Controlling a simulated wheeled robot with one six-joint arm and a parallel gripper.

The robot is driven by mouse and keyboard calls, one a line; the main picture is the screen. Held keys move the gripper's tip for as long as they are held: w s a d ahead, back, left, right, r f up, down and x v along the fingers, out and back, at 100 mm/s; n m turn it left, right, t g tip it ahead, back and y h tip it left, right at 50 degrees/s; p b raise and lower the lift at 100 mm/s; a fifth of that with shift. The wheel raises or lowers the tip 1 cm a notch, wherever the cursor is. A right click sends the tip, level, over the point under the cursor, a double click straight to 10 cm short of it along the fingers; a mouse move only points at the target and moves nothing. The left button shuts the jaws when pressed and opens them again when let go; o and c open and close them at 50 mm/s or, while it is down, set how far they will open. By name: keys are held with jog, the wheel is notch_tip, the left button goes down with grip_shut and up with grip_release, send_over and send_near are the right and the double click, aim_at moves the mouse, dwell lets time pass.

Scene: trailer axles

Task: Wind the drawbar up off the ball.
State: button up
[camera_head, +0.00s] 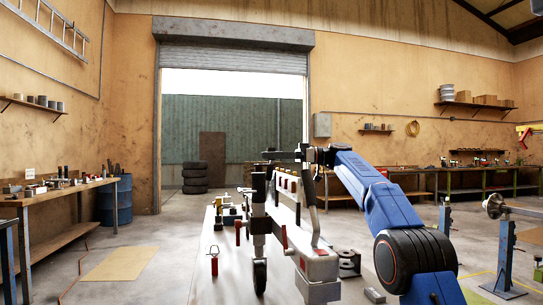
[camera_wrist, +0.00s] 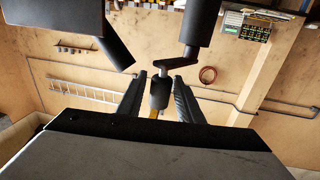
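The drawbar (camera_head: 285,225) is a pale grey-white frame in the middle of the head view, with its coupling end (camera_head: 318,266) nearest me. The ball is not visible under the coupling. A dark jockey post (camera_head: 258,215) stands beside the drawbar with a small wheel (camera_head: 260,276) at its foot. In the wrist view a crank arm (camera_wrist: 176,63) joins a thick dark post (camera_wrist: 203,22) to a short black grip (camera_wrist: 160,92). My gripper (camera_wrist: 160,80) has one finger on each side of this grip, with a narrow gap showing on both sides. It also shows in the head view (camera_head: 305,155).
A workbench (camera_head: 60,192) and blue drum (camera_head: 115,200) are at the left. Stacked tyres (camera_head: 195,178) stand beyond the open door. A blue stand (camera_head: 505,255) and an axle end (camera_head: 494,205) are at the right.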

jog(key=shift+o, duration=0.2)
jog(key=shift+d+r, duration=0.1)
jog(key=shift+r, duration=0.05)
jog(key=shift+d, duration=0.3)
jog(key=d, duration=1.6)
jog(key=shift+w+d, duration=0.35)
jog(key=shift+d, duration=0.05)
